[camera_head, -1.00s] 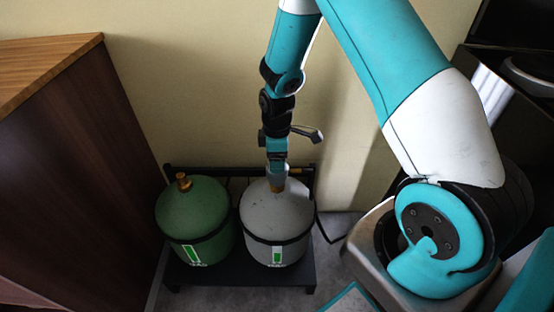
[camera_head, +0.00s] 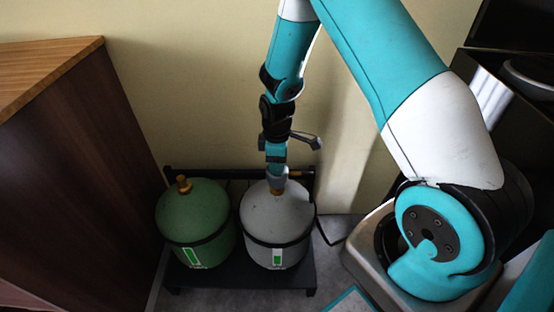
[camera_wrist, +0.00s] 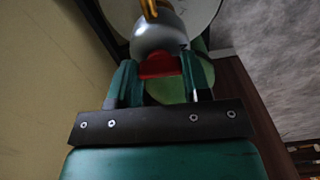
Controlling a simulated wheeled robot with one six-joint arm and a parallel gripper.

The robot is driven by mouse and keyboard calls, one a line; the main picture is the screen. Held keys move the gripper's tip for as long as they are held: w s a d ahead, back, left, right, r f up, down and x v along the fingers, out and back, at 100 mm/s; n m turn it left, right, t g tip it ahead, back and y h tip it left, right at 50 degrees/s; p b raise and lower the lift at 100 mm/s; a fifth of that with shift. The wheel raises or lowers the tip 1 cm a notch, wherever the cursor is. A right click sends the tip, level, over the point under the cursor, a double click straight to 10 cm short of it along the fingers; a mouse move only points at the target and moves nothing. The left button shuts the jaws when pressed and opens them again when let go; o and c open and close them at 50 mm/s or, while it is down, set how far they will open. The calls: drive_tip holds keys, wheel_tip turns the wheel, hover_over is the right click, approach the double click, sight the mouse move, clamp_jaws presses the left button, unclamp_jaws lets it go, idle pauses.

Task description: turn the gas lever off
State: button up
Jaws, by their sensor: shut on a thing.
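The grey gas tank (camera_head: 290,212) stands on the right of a low black stand, with a grey regulator (camera_head: 277,185) on its top. In the wrist view the regulator shows as a shiny grey dome (camera_wrist: 158,36) with a brass fitting (camera_wrist: 149,9) above it. A red lever (camera_wrist: 160,66) lies below the dome, between the fingers of my gripper (camera_wrist: 161,78). My gripper is shut on this lever. In the head view my gripper (camera_head: 277,168) points down at the regulator, and the lever is hidden there.
A green tank (camera_head: 190,215) with a brass valve stands at left on the same black stand (camera_head: 240,285). A brown wooden cabinet (camera_head: 80,180) is further left. The beige wall (camera_head: 190,100) is close behind the tanks.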

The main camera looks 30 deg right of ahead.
drive_tip(key=m+p, duration=0.1)
drive_tip(key=m, duration=0.2)
drive_tip(key=shift+r+m+p, duration=0.15)
drive_tip(key=shift+m+p, duration=0.25)
drive_tip(key=m+p, duration=0.1)
drive_tip(key=m, duration=0.3)
drive_tip(key=shift+m+p, duration=0.3)
drive_tip(key=m+p, duration=0.1)
drive_tip(key=m, duration=0.3)
drive_tip(key=shift+m, duration=0.3)
drive_tip(key=shift+m+p, duration=0.6)
drive_tip(key=shift+m, duration=1.6)
drive_tip(key=o, duration=0.9)
drive_tip(key=shift+o, duration=0.2)
wheel_tip(320, 180, up, 17)
drive_tip(key=p, duration=0.2)
